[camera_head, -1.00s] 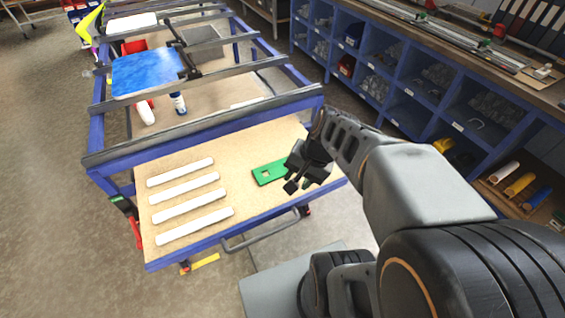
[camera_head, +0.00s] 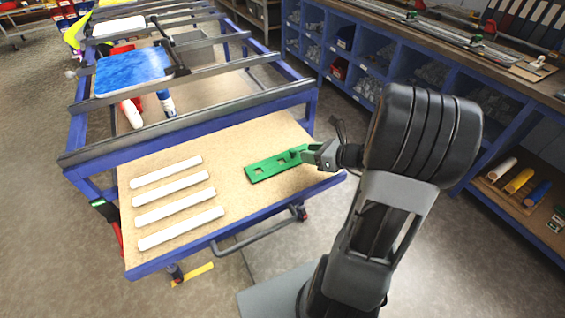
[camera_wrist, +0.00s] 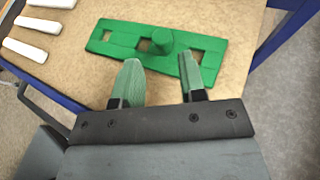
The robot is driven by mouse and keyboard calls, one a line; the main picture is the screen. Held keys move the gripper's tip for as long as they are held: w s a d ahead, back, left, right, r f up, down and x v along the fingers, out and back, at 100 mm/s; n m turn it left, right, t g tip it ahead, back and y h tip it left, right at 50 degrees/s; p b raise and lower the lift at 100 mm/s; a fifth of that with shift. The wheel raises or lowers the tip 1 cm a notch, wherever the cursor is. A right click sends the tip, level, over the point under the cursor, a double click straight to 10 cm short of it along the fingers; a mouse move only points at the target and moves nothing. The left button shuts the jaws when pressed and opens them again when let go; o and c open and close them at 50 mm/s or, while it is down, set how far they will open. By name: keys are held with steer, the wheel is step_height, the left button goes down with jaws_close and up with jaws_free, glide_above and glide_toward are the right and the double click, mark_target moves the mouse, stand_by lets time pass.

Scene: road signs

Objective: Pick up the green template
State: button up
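The green template (camera_head: 266,168) lies flat on the wooden board at the front of the blue cart. It is a flat bar with square holes and a round knob standing up in its middle. In the wrist view the template (camera_wrist: 115,39) lies just ahead of my fingers, and the knob is in line with the gap between them. My gripper (camera_wrist: 158,80) is open and empty. In the head view my gripper (camera_head: 312,153) is at the right part of the template, low over the board; whether it touches cannot be told.
Several white bars (camera_head: 175,190) lie in a row on the left of the board (camera_head: 232,202). A blue rail (camera_head: 200,125) runs behind the template. Blue shelving (camera_head: 400,70) stands to the right. The board between bars and template is clear.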

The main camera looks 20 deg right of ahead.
mark_target(294, 150)
steer(key=shift+b+x, duration=0.3)
steer(key=shift+x, duration=3.15)
steer(key=shift+d, duration=0.15)
steer(key=c, duration=0.7)
steer(key=shift+r, duration=0.15)
